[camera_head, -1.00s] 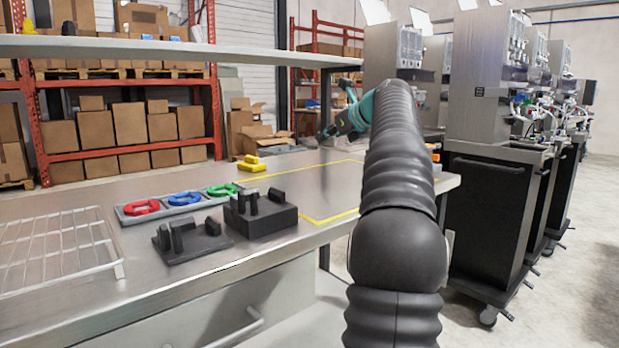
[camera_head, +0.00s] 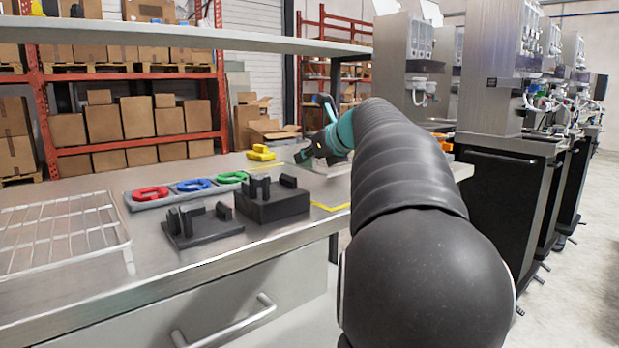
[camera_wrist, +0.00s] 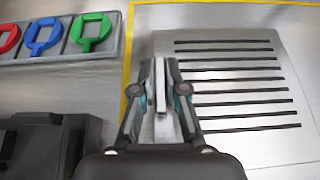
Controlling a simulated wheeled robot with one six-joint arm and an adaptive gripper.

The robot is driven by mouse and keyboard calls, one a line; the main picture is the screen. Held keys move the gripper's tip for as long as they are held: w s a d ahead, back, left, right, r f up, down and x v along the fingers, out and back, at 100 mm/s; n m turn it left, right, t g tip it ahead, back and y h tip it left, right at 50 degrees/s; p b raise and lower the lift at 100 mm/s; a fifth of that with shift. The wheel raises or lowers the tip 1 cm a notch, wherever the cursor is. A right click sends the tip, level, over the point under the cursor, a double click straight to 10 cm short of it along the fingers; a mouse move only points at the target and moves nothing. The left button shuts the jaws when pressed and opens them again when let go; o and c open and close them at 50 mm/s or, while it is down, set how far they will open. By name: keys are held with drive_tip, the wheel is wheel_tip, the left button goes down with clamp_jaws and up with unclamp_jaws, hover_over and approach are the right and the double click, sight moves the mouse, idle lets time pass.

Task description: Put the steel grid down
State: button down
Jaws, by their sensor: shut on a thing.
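The steel grid (camera_wrist: 235,82) is a flat pale metal plate with a row of dark slots, in the wrist view right of centre. My gripper (camera_wrist: 161,75) is shut on the upright light tab at the grid's left side. The grid lies over the yellow-outlined area (camera_wrist: 127,75) of the steel table, just right of the outline's left line. I cannot tell whether its underside touches the table. In the head view my arm hides most of the gripper and much of the outline (camera_head: 330,207).
A grey tray (camera_head: 135,206) with red, blue and green ring-shaped pieces lies left of the outline. Two black fixtures (camera_head: 272,206) (camera_head: 200,238) stand near the front edge. A wire rack (camera_head: 62,232) is at far left. A yellow piece (camera_head: 260,154) sits behind. A shelf (camera_head: 180,45) hangs above.

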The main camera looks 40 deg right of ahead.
sight(311, 171)
drive_tip(key=shift+f+b, duration=0.55)
drive_tip(key=shift+f, duration=1.45)
drive_tip(key=shift+f, duration=0.1)
drive_tip(key=c, duration=1.2)
unclamp_jaws()
drive_tip(key=v, duration=1.1)
drive_tip(key=shift+s, duration=0.25)
drive_tip(key=shift+s+r, duration=0.25)
drive_tip(key=shift+r, duration=0.05)
